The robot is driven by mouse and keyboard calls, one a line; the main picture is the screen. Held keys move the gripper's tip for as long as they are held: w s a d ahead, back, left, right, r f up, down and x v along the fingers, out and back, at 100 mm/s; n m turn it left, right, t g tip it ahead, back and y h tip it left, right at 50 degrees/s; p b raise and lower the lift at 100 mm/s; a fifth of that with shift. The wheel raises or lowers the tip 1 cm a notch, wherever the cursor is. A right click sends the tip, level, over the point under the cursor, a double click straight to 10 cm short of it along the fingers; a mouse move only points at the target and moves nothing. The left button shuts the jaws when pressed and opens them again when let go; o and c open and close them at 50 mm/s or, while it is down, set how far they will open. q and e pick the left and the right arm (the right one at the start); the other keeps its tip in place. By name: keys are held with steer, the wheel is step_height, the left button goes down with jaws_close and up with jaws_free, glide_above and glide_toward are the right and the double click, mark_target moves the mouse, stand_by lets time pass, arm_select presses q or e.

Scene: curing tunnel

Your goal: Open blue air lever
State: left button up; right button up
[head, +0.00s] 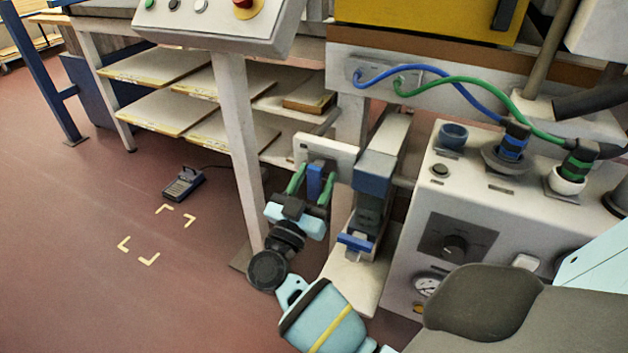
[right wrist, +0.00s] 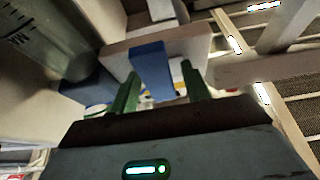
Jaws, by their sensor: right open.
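The blue lever (head: 315,182) hangs in front of a white plate beside a grey air unit. It also shows in the right wrist view as a blue bar (right wrist: 151,70) across the pale plate (right wrist: 192,45). My right gripper (head: 316,170) is open, with one green finger on each side of the lever. In the right wrist view its fingers (right wrist: 160,88) stand apart, with the lever between and just beyond them. I cannot tell whether either finger touches it. My left gripper is not in view.
The grey air unit (head: 374,180) with a blue part (head: 355,242) below stands close right of the gripper. A control box (head: 480,195) with hoses is further right. A panel post (head: 238,140) and shelves (head: 155,65) are left. A small device (head: 183,184) lies on open floor.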

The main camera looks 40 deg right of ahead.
steer(key=shift+c, duration=0.2)
jaws_close()
stand_by(0.3)
